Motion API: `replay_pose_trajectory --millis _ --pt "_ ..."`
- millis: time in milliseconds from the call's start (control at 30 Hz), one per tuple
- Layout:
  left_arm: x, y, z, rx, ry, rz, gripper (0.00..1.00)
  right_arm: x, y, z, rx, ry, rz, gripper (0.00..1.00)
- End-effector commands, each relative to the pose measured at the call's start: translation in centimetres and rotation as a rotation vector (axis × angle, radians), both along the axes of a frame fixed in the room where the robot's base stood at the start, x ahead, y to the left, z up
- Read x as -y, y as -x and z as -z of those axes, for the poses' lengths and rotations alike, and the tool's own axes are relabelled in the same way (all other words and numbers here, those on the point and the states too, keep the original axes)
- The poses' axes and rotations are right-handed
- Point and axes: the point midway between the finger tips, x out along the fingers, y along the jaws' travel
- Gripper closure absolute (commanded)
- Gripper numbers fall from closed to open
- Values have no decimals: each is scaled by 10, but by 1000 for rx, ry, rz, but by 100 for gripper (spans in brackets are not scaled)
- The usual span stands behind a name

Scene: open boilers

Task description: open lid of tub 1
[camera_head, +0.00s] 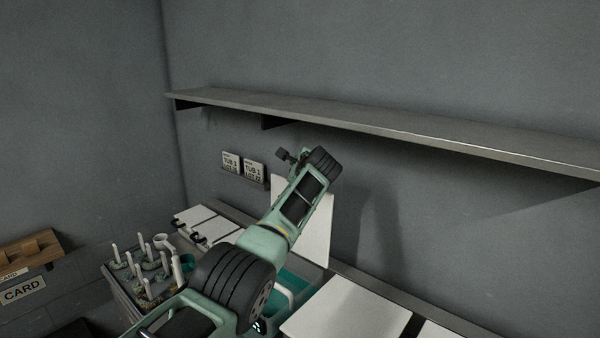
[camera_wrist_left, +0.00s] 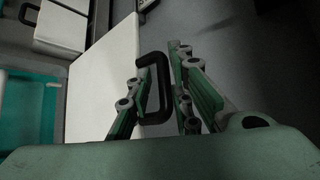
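A white lid (camera_head: 318,232) stands raised, nearly upright, over an open tub with a teal inside (camera_head: 290,283). In the left wrist view the lid (camera_wrist_left: 103,75) carries a black loop handle (camera_wrist_left: 157,88), and part of the teal tub (camera_wrist_left: 30,112) shows at the left. My left gripper (camera_head: 290,156) is at the top of the raised lid. In the wrist view its two fingers (camera_wrist_left: 160,65) straddle the handle's outer bar, with gaps visible beside it. The arm hides part of the lid and tub in the head view. My right gripper is out of view.
A long grey shelf (camera_head: 400,125) runs along the wall above the arm. Two cards, seemingly reading TUB (camera_head: 231,162), stand below it. Closed white lids (camera_head: 203,224) are at the left, another (camera_head: 345,312) at the right. A tray with several white upright pieces (camera_head: 150,262) stands at lower left.

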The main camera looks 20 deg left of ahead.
Motion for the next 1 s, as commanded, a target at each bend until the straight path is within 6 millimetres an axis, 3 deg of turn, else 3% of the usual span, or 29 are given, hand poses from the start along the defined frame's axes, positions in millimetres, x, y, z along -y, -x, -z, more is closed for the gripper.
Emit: replay_pose_trajectory --millis 567,1000 --pt "3 3 -4 6 -1 1 71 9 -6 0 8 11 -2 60" --pt "23 39 -23 8 -2 2 71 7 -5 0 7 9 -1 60"
